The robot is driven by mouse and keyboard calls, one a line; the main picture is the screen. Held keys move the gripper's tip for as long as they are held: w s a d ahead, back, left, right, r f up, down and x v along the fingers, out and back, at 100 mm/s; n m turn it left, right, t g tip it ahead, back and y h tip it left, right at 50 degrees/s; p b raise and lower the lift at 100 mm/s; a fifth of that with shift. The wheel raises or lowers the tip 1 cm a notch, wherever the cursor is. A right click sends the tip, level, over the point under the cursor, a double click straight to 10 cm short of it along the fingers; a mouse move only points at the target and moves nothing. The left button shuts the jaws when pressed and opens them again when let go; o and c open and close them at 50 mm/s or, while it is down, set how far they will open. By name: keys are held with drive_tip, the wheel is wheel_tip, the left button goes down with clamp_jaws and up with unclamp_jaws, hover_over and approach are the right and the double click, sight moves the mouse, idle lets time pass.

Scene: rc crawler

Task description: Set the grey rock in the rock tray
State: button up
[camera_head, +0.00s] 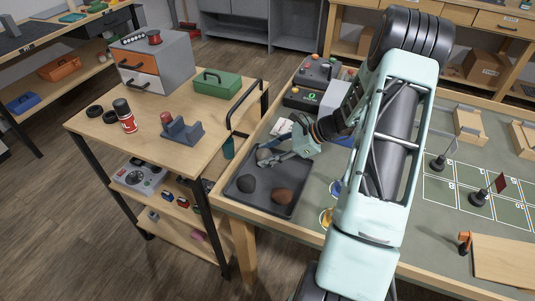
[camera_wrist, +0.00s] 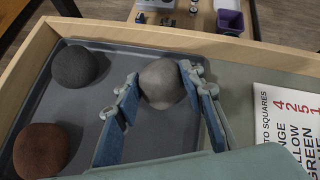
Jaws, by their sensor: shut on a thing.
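The grey rock (camera_wrist: 162,83) is between the two fingers of my gripper (camera_wrist: 160,90), which is shut on it. In the head view my gripper (camera_head: 284,153) holds the grey rock (camera_head: 263,154) at the far end of the rock tray. The rock tray (camera_head: 258,207) is dark grey and shallow, and it also shows in the wrist view (camera_wrist: 90,120). The grey rock appears over the tray's inside, near its wall; I cannot tell whether it touches the floor. A black rock (camera_wrist: 75,66) and a brown rock (camera_wrist: 40,150) lie in the tray.
A printed card (camera_wrist: 288,120) lies right of the tray in the wrist view. The table's wooden rim (camera_head: 235,211) runs beside the tray. A wooden cart (camera_head: 165,103) with a red can (camera_head: 125,118) and a grey holder (camera_head: 181,132) stands at left. The tray's near middle is bare.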

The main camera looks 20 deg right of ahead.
drive_tip(key=o, duration=1.3)
drive_tip(key=shift+r, duration=0.2)
drive_tip(key=v, duration=1.2)
drive_tip(key=shift+p, duration=0.4)
drive_tip(key=shift+f, duration=0.1)
